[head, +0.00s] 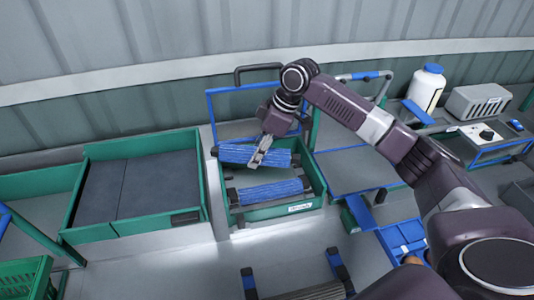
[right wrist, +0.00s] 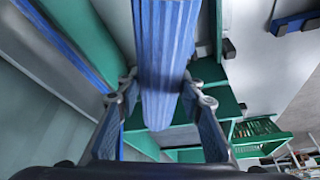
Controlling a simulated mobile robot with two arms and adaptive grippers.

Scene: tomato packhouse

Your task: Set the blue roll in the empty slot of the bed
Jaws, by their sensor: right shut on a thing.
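My right gripper (head: 262,154) is shut on a ribbed blue roll (head: 235,155), holding it across the back part of the green-framed bed (head: 225,198). The head view does not show clearly whether this roll rests in the bed or hangs just above it. In the right wrist view the held roll (right wrist: 165,45) runs between the two fingers (right wrist: 162,92). A second blue roll (head: 270,191) lies in the bed, in front of the held one and roughly parallel to it. The slot under the held roll is hidden. My left gripper is not in view.
A wide green-edged conveyor with dark grey belts (head: 152,189) stands left of the bed. A blue-edged grey table (head: 355,172) is to the right. A white bottle (head: 426,88) stands back right.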

